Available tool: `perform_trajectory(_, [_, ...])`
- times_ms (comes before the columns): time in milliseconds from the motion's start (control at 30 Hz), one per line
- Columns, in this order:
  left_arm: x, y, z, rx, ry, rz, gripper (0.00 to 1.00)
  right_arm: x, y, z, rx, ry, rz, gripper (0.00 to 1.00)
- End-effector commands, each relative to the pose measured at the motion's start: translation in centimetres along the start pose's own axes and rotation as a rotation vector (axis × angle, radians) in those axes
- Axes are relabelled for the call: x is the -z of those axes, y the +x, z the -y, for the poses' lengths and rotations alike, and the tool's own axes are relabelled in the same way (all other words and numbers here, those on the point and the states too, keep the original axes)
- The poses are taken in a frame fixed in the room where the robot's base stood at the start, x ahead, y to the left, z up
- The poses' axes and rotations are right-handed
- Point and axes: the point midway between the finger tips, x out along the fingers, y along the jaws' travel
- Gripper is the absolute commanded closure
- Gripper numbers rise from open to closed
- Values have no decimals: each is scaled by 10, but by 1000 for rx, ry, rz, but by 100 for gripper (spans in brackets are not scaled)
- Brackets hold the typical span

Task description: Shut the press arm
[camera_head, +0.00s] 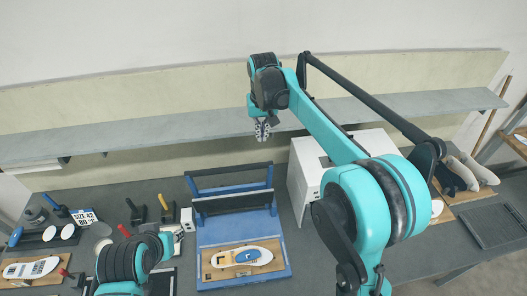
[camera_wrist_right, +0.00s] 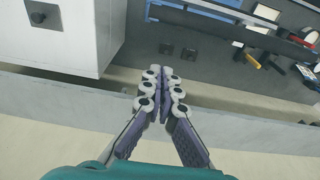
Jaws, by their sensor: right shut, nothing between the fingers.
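The blue press (camera_head: 205,262) stands on the table in the middle of the head view. Its press arm (camera_head: 232,203), a blue frame with a dark bar, is raised at the back of the base. A white insole (camera_head: 241,257) with blue and yellow patches lies on a wooden plate in the base. My right gripper (camera_head: 262,130) is shut and empty, above and behind the press arm near the shelf; its closed fingers also show in the right wrist view (camera_wrist_right: 160,92). My left gripper (camera_head: 173,236) is partly visible left of the press; its fingers are unclear.
A grey shelf (camera_head: 130,133) runs along the wall behind. A white box (camera_head: 303,181) stands right of the press, partly behind my right arm. Tools with yellow and red handles and a size sign (camera_head: 84,217) are at left. Shoe forms (camera_head: 470,168) stand at right.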

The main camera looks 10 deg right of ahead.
Motion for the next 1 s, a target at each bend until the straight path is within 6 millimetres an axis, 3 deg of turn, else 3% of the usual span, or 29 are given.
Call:
perform_trajectory(200, [4,-5,0,0,0,0,68,0,46,0,0,0,0,100])
perform_trajectory(300, [6,-8,0,0,0,0,68,-19,46,0,0,-1,0,100])
perform_trajectory(500, [8,-11,0,0,0,0,68,-36,51,0,0,-1,-1,100])
perform_trajectory(1000, [7,-10,0,0,0,0,68,-40,53,0,0,0,-7,100])
